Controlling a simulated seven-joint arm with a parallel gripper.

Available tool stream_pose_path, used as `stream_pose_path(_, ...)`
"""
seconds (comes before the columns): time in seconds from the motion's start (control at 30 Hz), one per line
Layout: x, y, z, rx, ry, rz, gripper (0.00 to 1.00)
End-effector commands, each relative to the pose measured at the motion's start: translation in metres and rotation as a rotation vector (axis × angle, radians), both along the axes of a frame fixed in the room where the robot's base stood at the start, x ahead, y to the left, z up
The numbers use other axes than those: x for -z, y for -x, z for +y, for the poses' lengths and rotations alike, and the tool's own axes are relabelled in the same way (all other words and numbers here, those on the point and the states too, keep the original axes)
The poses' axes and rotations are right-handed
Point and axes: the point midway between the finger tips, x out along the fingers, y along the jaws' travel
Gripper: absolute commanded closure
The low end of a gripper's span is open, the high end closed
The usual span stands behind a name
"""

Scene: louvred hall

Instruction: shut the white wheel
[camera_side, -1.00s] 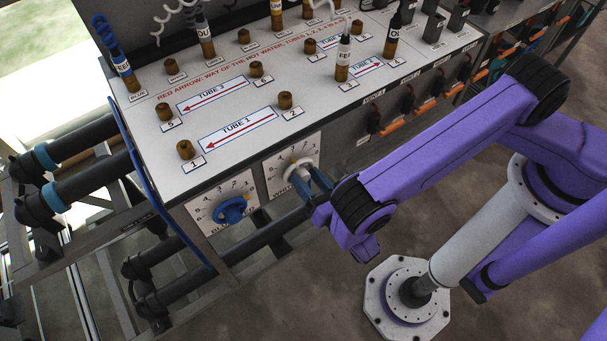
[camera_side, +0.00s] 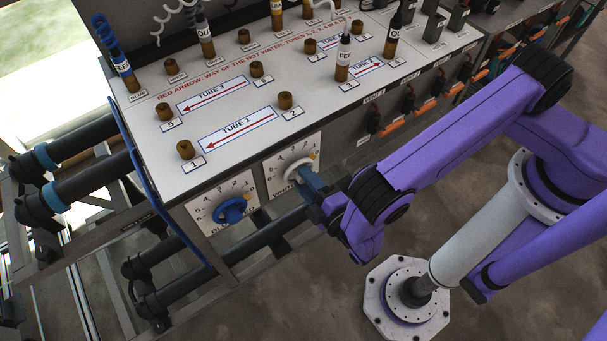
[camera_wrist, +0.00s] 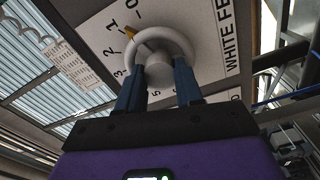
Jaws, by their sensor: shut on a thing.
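The white wheel (camera_side: 293,174) sits on a pale numbered dial plate (camera_side: 277,166) on the front of the panel bench. In the wrist view my gripper (camera_wrist: 159,80) is shut on the wheel, one finger on each side of the hub. The fingertips are partly hidden behind the ring.
A blue wheel (camera_side: 232,212) on a similar dial is close by on the left. Dark pipes (camera_side: 255,240) run below the dials. Orange-handled valves (camera_side: 400,124) line the bench front to the right. The floor in front is open around my base.

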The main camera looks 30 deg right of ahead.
Motion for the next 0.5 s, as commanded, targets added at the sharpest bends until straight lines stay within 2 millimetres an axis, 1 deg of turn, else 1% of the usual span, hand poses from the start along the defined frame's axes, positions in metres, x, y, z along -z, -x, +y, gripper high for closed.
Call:
stream_pose_path(0.03, -0.0036, -0.0165, -0.0011, 0.024, -0.101, -0.003, 1.00)
stream_pose_path(0.17, -0.0035, -0.0165, -0.0012, 0.023, -0.296, -0.001, 1.00)
stream_pose_path(0.23, -0.0034, -0.0165, -0.0010, 0.023, -0.297, 0.000, 1.00)
stream_pose_path(0.27, -0.0033, -0.0164, -0.0011, 0.023, -0.296, 0.000, 0.55)
stream_pose_path(0.3, -0.0032, -0.0164, -0.0011, 0.023, -0.295, 0.000, 0.42)
stream_pose_path(0.33, -0.0031, -0.0164, -0.0011, 0.023, -0.295, 0.001, 0.40)
stream_pose_path(0.5, -0.0029, -0.0124, -0.0006, 0.022, -0.293, 0.003, 0.40)
